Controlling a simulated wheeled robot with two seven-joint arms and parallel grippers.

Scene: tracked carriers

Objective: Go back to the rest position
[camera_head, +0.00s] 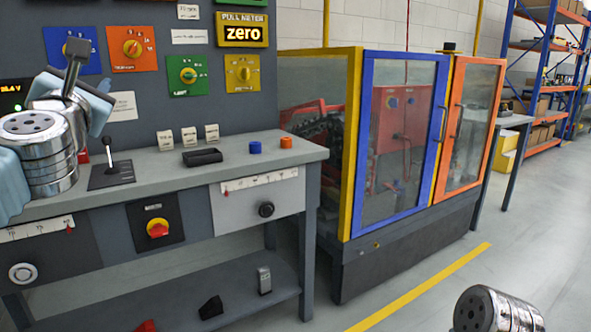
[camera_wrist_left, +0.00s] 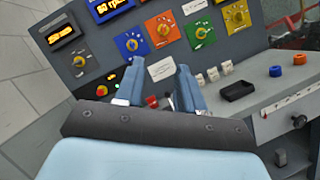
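My left gripper (camera_wrist_left: 160,72) is raised in front of the control panel (camera_head: 212,101). In the wrist view its two blue-grey fingers stand apart with nothing between them. In the head view it shows at the left (camera_head: 77,52), above the bench, partly hidden by its own silver wrist. Of my right arm only a silver joint shows at the bottom right of the head view. The right gripper is out of view.
The grey bench (camera_head: 232,167) holds a joystick (camera_head: 109,157), a black tray (camera_head: 202,156), a blue cap (camera_head: 255,147) and an orange cap (camera_head: 286,142). A glazed cabinet (camera_head: 354,140) stands right of it. The floor (camera_head: 525,245) at the right is clear.

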